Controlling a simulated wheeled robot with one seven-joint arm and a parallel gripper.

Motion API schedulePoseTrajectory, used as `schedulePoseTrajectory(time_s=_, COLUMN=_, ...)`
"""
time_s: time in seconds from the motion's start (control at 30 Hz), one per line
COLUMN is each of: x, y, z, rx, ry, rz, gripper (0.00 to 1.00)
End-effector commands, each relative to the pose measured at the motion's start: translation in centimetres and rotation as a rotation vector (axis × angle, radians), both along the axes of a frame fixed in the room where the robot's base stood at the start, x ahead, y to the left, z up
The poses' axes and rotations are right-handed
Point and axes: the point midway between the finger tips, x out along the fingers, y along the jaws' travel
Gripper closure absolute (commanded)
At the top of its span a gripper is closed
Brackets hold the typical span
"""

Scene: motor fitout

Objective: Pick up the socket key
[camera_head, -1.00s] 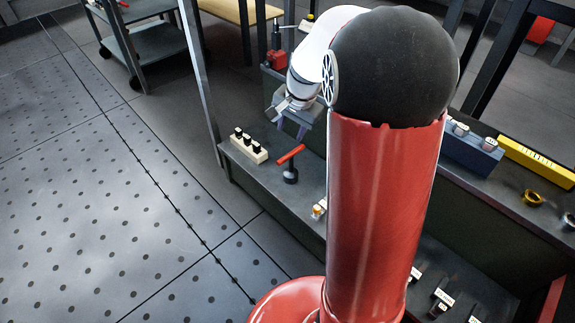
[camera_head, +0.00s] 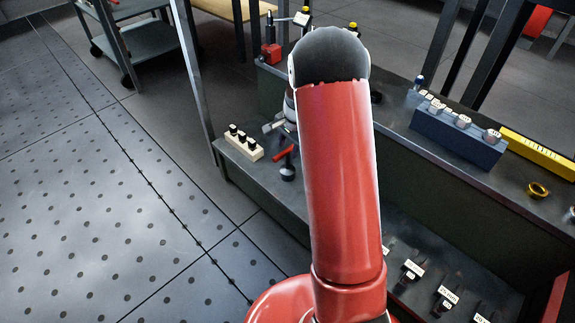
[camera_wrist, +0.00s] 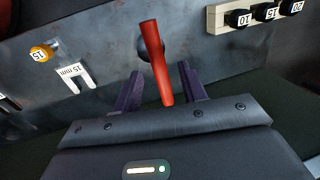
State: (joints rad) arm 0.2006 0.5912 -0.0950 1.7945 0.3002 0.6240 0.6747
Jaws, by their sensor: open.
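The socket key (camera_head: 287,165), with a red bar handle and a dark round body, stands on the low bench shelf beside my arm. My gripper (camera_wrist: 160,74) is open, with a gap visible on both sides of the handle. The key's dark body is partly hidden behind the handle there. In the head view my gripper is mostly hidden by the arm.
A pale block with black sockets (camera_head: 243,143) stands left of the key; it also shows in the wrist view (camera_wrist: 255,14). A blue socket rack (camera_head: 455,138) stands on the upper level.

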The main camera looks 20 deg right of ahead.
Motion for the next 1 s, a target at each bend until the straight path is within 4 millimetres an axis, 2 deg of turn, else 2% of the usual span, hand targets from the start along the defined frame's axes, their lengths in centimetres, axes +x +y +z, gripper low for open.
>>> schedulePoseTrajectory(time_s=0.07, x=0.12, y=0.03, z=-0.75, rx=0.0, ry=0.0, rz=0.0, gripper=0.58)
schedulePoseTrajectory(time_s=1.0, x=0.13, y=0.03, z=-1.21, rx=-0.001, ry=0.0, rz=0.001, gripper=0.58)
